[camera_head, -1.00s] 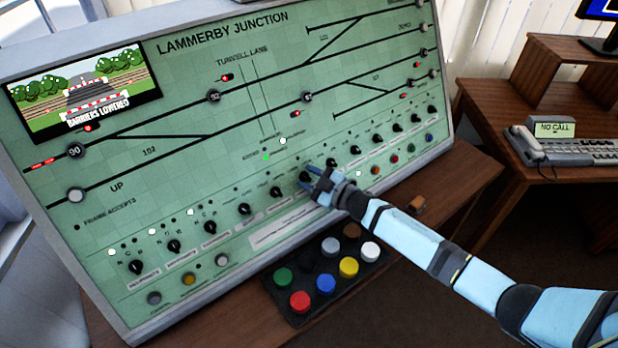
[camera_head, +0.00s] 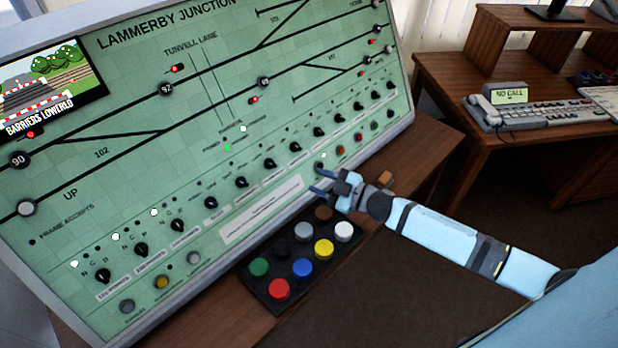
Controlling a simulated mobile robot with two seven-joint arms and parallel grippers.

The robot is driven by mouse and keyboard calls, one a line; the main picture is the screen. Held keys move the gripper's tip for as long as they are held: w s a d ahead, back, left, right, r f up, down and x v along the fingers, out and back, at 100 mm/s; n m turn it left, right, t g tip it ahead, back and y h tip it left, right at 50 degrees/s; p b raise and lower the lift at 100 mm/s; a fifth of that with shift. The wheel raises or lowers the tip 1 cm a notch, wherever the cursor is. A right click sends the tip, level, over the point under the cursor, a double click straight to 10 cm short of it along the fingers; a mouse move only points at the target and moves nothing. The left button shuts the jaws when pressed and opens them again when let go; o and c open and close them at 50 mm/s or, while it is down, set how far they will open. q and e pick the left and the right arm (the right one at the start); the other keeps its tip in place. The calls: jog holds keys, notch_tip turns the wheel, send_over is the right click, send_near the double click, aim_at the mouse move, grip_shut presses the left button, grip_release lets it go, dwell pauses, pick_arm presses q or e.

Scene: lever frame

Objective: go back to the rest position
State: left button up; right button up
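My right gripper (camera_head: 318,182) comes in from the right, in front of the lower right part of the green signal panel (camera_head: 120,190). Its two blue fingers are spread apart with nothing between them, and they appear clear of the panel's knobs. My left gripper is not in view.
The panel carries rows of black knobs, lamps and a small screen (camera_head: 50,88) reading "BARRIERS LOWERED". A black box of coloured buttons (camera_head: 291,287) lies on the wooden desk (camera_head: 425,160) below my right gripper. A telephone (camera_head: 490,112) stands on another desk (camera_head: 470,75) at right.

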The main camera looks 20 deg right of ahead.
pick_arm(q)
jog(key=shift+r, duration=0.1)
pick_arm(e)
jog(key=shift+s, duration=0.1)
dwell(0.3)
pick_arm(q)
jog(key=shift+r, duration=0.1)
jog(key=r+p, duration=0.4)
jog(key=p, duration=0.1)
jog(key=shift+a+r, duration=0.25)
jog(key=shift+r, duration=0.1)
pick_arm(e)
jog(key=s+a+f+m+g+h, duration=0.1)
jog(key=s+a+f+m+h, duration=0.1)
jog(key=s, duration=0.6)
jog(key=s+a+f+m+g+h, duration=0.1)
jog(key=s+a+f+m+h, duration=0.1)
jog(key=s+m, duration=0.3)
jog(key=s+a+f+m+g+h, duration=0.1)
jog(key=s+a+f+m+h, duration=0.1)
jog(key=s, duration=0.8)
jog(key=shift+s+a+f+m+h, duration=0.2)
jog(key=shift+s+a+m+h, duration=0.15)
jog(key=shift+a+m+h, duration=0.45)
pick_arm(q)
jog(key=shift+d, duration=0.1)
pick_arm(e)
jog(key=shift+d, duration=0.1)
